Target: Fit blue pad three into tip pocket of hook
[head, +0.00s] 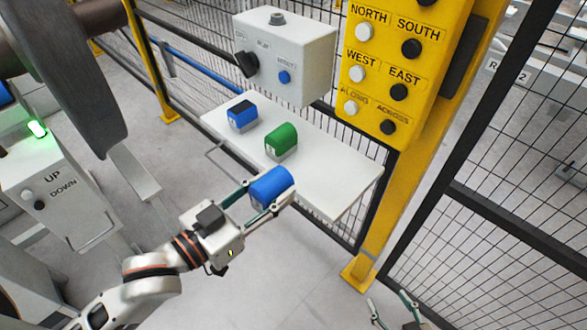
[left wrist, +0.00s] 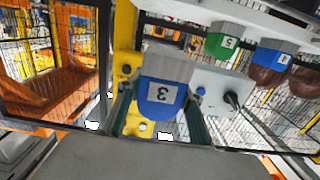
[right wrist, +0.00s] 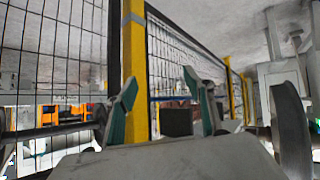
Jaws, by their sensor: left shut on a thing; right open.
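Blue pad three (head: 270,187) is held between the fingers of my left gripper (head: 264,196), at the front edge of the white shelf in the head view. In the left wrist view the pad (left wrist: 161,98) shows a grey upper part and a blue part marked 3, with a finger on each side. I cannot tell whether it still touches the shelf. My right gripper (head: 392,310) is at the bottom right of the head view, partly cut off. In the right wrist view its fingers (right wrist: 160,105) are apart with nothing between them. No hook is clearly recognisable in view.
The white shelf (head: 335,188) also holds a green pad (head: 281,140) and another blue pad (head: 242,115). A grey switch box (head: 310,62) and a yellow button panel (head: 388,85) stand behind. An UP/DOWN box (head: 50,190) is at left. Mesh fence (head: 480,150) stands at right.

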